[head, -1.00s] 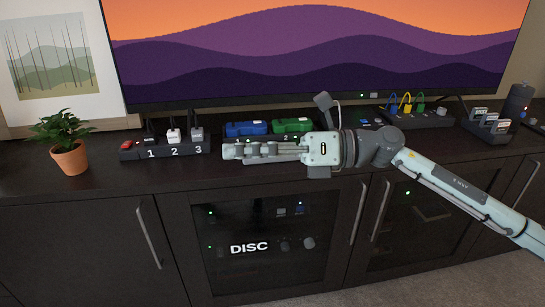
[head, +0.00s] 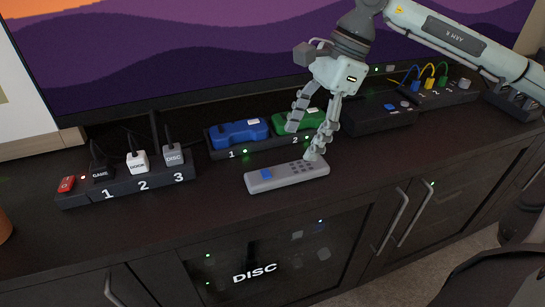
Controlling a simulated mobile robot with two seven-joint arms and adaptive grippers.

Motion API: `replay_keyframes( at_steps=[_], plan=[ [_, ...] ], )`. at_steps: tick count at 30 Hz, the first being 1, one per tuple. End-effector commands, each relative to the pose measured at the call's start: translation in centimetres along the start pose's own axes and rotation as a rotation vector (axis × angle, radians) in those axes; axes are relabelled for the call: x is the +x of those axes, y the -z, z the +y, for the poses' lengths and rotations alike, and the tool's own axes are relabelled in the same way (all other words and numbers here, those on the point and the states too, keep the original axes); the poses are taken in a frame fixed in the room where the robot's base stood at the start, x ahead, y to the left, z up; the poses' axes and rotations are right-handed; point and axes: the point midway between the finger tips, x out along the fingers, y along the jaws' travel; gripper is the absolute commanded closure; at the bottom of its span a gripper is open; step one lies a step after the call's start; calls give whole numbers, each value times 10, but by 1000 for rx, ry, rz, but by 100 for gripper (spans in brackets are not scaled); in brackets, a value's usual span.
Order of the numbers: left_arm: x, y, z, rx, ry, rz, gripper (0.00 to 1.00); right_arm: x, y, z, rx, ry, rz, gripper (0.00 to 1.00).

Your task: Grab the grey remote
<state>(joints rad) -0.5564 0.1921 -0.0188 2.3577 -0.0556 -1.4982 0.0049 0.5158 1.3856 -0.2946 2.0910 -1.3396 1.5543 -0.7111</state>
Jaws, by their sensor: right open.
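The grey remote (head: 286,177) lies flat on the dark cabinet top, near its front edge, in front of the blue and green controllers. It has a blue button at its left end and several dark buttons along its face. My right gripper (head: 302,144) points down over the remote's right end, its two fingers spread apart. One fingertip is close to the remote's right end and the other is near the green controller; I cannot tell whether either touches. The gripper is empty. My left gripper is not in view.
A dock (head: 217,151) holds a blue controller (head: 238,133) and a green controller (head: 290,124) just behind the remote. A power strip (head: 128,187) with plugs stands at left. A black box (head: 377,116) stands at right. Bare cabinet top lies left of the remote.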

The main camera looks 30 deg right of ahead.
Motion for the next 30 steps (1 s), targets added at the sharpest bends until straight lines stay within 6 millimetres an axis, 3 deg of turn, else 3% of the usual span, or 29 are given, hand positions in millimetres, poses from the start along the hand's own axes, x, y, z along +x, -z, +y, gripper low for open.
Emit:
replay_keyframes(
  at_steps=[11,16,26,30],
  plan=[
    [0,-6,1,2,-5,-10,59,44,-4,-2,0,-4,-5,34],
    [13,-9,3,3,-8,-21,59,69,-4,-3,1,-3,-3,34],
    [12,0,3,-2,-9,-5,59,76,-4,-3,1,-1,-2,34],
    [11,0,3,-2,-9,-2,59,76,-4,-3,0,-1,-2,52]
  ],
)
